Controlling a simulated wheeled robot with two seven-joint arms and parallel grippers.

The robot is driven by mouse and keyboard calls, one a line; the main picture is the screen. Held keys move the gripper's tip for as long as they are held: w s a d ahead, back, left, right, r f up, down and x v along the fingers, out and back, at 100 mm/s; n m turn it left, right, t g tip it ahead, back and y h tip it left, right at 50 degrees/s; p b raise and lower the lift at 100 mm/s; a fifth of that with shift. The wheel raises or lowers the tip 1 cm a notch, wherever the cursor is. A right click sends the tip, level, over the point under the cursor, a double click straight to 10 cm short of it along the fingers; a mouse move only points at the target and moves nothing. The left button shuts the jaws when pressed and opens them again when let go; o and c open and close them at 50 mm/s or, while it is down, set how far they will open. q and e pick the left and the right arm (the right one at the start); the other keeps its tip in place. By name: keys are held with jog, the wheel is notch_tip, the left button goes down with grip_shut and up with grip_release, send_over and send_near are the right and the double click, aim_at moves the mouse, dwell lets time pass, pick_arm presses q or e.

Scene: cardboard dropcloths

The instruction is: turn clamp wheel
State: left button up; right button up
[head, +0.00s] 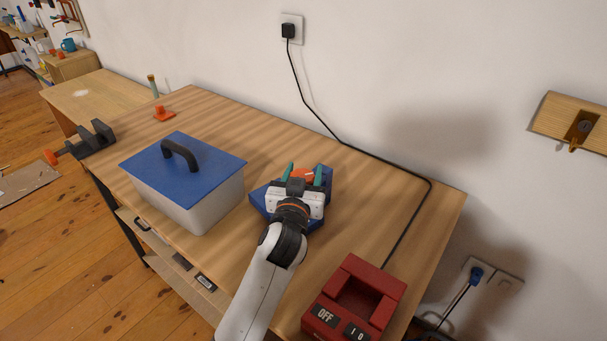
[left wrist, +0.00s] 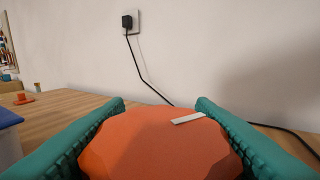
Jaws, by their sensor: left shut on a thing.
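The orange clamp wheel (head: 304,174) sits on a blue fixture (head: 260,197) near the middle of the workbench. In the left wrist view the wheel (left wrist: 160,145) fills the lower middle, with a short white mark near its far right edge. My left gripper (head: 305,176) is shut on the wheel, one teal finger on each side of it. The gripper body hides much of the fixture and the near part of the wheel. My right gripper is in neither view.
A grey box with a blue lid (head: 185,165) stands left of the fixture. A red switch unit (head: 384,286) marked OFF is at the front right, its black cable (head: 408,222) running to the wall outlet. A grey vise (head: 92,140) is at the far left edge.

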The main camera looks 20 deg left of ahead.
pick_arm(q)
jog(key=o, duration=1)
jog(key=s, duration=0.4)
jog(key=s+d, duration=0.1)
jog(key=s, duration=0.3)
jog(key=s+b, duration=0.1)
jog(key=s, duration=0.3)
jog(key=shift+d, duration=0.15)
